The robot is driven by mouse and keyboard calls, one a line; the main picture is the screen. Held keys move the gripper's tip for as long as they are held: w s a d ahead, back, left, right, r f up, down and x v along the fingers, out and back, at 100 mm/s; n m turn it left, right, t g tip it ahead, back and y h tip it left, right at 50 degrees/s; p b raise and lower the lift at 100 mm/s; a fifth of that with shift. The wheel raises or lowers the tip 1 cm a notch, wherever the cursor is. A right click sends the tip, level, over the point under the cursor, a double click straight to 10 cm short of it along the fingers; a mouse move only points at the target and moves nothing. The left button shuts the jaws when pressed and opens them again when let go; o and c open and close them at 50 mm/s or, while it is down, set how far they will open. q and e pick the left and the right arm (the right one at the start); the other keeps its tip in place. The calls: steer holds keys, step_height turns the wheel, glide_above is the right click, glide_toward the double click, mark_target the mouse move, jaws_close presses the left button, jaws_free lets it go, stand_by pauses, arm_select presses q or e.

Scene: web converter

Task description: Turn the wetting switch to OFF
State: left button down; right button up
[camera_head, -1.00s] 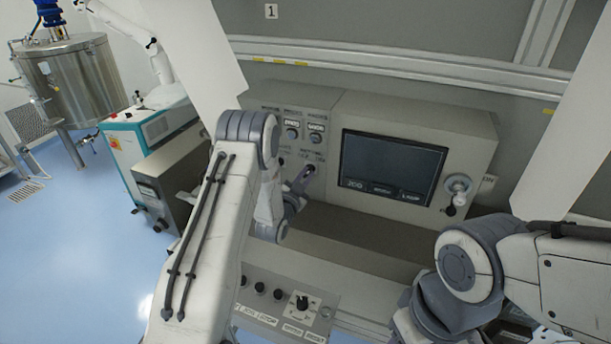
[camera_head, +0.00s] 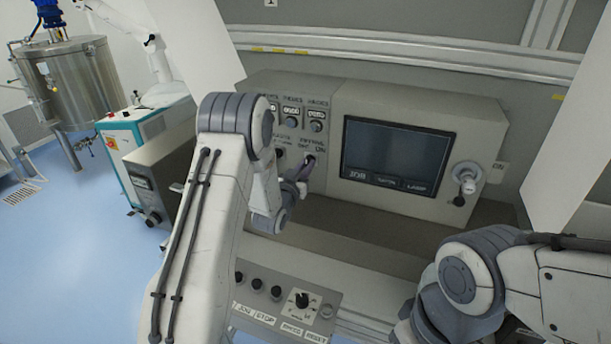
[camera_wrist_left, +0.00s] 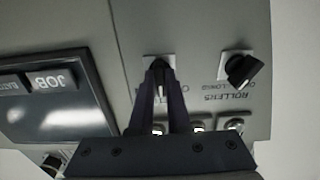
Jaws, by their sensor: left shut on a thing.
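The wetting switch (camera_wrist_left: 158,63) is a small black knob on a pale square plate on the grey panel. In the head view the switch (camera_head: 310,158) is beside the screen's left edge, below the dials. My left gripper (camera_wrist_left: 161,76) is shut on its knob, with a dark finger on each side. In the head view my left gripper (camera_head: 305,166) reaches the panel from below. The fingers cover part of the switch and its lettering, so I cannot read its setting. My right gripper is out of view; only its arm shows.
A second black knob (camera_wrist_left: 242,70), labelled ROLLERS, sits close beside the switch. The dark screen (camera_head: 396,155) is on the other side.

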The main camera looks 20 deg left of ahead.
arm_select(q)
steer(key=shift+n+b, duration=2.2)
steer(key=shift+n, duration=0.6)
steer(key=c, duration=0.9)
jaws_free()
steer(key=shift+s, duration=0.1)
steer(key=s+b, duration=0.3)
steer(key=s, duration=0.7)
steer(key=shift+s+a+b, duration=0.15)
steer(key=shift+a+b, duration=0.05)
steer(key=shift+b, duration=0.15)
